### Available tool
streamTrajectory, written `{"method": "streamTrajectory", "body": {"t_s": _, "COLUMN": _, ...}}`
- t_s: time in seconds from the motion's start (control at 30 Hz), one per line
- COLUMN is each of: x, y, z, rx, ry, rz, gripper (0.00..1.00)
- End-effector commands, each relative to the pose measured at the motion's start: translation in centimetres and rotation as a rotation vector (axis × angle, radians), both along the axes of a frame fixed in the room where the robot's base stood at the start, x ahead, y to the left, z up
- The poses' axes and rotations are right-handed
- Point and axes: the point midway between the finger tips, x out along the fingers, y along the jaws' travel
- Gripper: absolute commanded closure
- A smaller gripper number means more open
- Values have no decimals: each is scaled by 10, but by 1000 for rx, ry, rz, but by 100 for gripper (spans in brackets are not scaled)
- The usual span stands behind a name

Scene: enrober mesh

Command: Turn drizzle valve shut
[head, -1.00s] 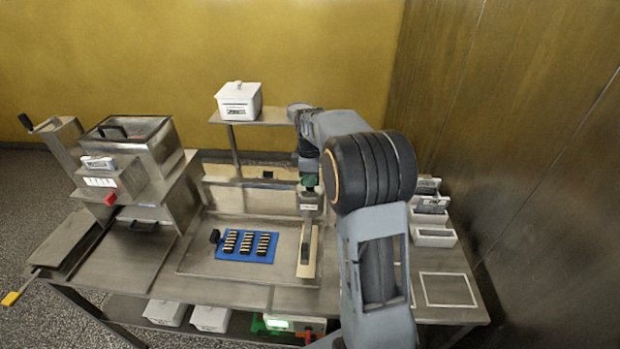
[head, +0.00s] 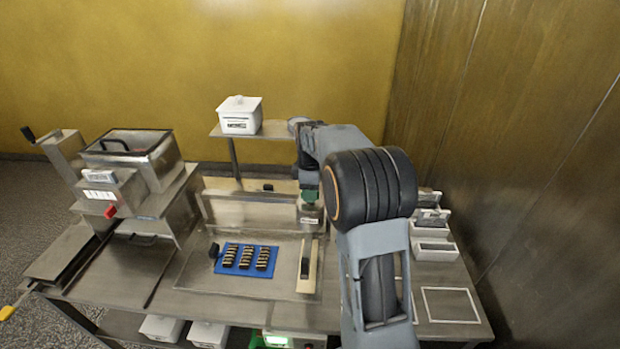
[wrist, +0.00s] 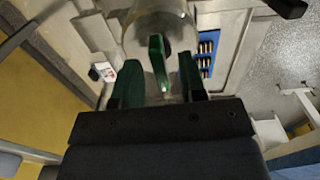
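In the wrist view, a green paddle-like handle (wrist: 157,62), which looks like the drizzle valve's, stands below a clear, glassy round vessel (wrist: 158,22). My gripper (wrist: 158,78) has green fingers, one on each side of the handle, with a visible gap on both sides. It is open and holds nothing. In the head view my gripper (head: 309,194) is a small green patch under my arm, just above a metal block with a label (head: 311,214). My arm hides the handle there.
A blue mat (head: 245,258) with rows of dark bars lies on the metal table. A pale strip with a dark handle (head: 307,266) lies to its right. A steel machine (head: 130,165) stands left. A white lidded box (head: 240,116) sits on a raised shelf. White bins (head: 433,250) stand right.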

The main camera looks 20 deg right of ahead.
Motion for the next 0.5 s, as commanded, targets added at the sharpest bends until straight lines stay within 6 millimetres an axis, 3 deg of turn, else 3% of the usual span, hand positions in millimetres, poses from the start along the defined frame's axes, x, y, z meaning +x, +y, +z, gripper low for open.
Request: {"method": "streamTrajectory", "body": {"t_s": 0.5, "x": 1, "y": 0, "z": 96, "rx": -2, "ry": -5, "rz": 0, "gripper": 62}}
